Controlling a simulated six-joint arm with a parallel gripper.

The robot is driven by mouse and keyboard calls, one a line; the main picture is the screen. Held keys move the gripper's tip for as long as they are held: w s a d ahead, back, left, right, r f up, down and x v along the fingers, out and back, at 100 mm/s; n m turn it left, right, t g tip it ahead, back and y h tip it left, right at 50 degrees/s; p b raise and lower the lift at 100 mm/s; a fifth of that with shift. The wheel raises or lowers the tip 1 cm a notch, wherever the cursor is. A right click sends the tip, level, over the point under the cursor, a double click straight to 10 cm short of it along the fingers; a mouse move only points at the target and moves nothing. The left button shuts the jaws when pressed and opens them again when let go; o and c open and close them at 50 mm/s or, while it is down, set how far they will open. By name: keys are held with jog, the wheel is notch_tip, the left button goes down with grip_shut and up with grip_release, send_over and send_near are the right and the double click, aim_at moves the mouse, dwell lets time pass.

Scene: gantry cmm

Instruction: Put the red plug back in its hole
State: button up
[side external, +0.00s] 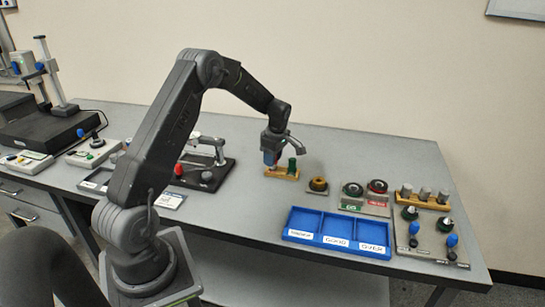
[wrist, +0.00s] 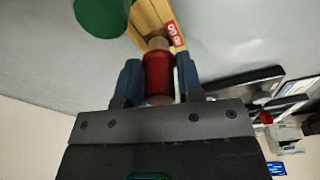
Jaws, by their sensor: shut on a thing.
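The red plug (wrist: 158,75) lies between my gripper's blue fingers (wrist: 158,82) in the wrist view, with a tan end showing beyond its red grip. My gripper (side external: 270,160) is shut on it above the left end of the wooden holder (side external: 283,175) in the side external view, where the plug is mostly hidden. In the wrist view the plug's far end overlaps the holder (wrist: 150,18) beside a red label. I cannot tell whether it is in the hole. A green plug (side external: 292,164) stands upright at the holder's right; it also shows in the wrist view (wrist: 102,14).
A brown ring on a base (side external: 318,184) stands right of the holder. A blue three-compartment tray (side external: 337,229) is in front. Ring gauges (side external: 365,190) and a block of grey cylinders (side external: 424,197) stand further right. A black fixture (side external: 205,172) is at left.

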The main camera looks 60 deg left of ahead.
jog(key=shift+f, duration=0.85)
dwell(0.7)
jog(key=o, duration=1.5)
jog(key=shift+c, duration=0.2)
jog(key=shift+r, duration=0.1)
jog(key=shift+r, duration=3.4)
